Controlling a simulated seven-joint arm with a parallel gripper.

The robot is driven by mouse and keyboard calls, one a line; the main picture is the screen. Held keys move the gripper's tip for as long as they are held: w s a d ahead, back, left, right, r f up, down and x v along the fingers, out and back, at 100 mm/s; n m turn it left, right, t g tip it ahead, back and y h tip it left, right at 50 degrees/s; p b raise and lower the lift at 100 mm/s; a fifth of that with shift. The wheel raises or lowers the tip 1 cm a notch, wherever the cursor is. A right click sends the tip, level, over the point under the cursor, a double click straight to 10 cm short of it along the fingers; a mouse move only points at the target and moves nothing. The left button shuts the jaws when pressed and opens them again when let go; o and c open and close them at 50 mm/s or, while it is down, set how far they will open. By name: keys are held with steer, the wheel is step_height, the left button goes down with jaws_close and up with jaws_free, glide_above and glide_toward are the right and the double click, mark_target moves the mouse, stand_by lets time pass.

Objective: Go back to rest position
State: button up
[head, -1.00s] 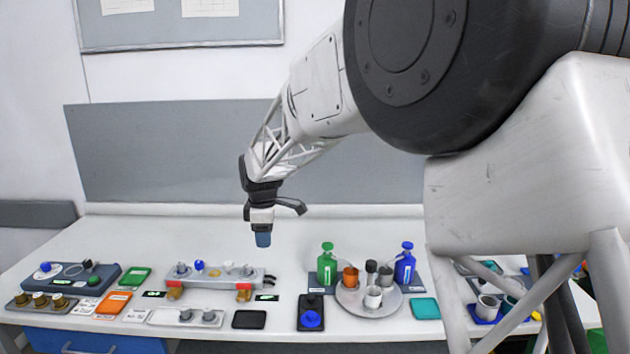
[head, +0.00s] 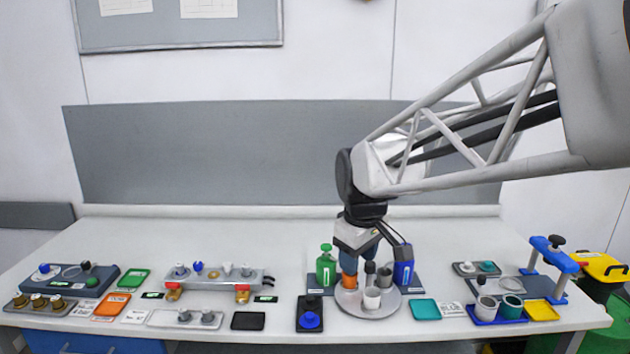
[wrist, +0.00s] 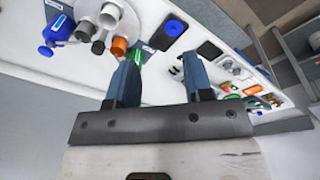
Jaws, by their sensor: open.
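My gripper (head: 362,262) hangs over the back of the round grey tray (head: 350,303) in the head view, in front of the green bottle (head: 326,268) and the blue bottle (head: 403,272). In the wrist view my gripper (wrist: 158,82) has its two blue fingers spread apart, with nothing between them. Orange, white and grey cups stand on the tray; the orange cup (wrist: 119,46) shows near the left finger in the wrist view. Whether a finger touches anything cannot be told.
The white bench holds a grey valve rack (head: 215,279), a dark device (head: 75,278), small coloured trays and a black pad with a blue knob (head: 310,315). A blue clamp frame (head: 553,263) stands at the right. The bench's back strip is clear.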

steer(key=s+d+f+m, duration=0.1)
steer(key=s+d+m, duration=0.2)
steer(key=s, duration=0.4)
steer(key=s+d+f+m, duration=0.2)
steer(key=s+d+m, duration=0.1)
steer(key=s, duration=0.4)
steer(key=s+d+f+m+t, duration=0.1)
steer(key=s+d+m, duration=0.2)
steer(key=s, duration=0.5)
steer(key=shift+d+f, duration=0.3)
steer(key=shift+d, duration=0.35)
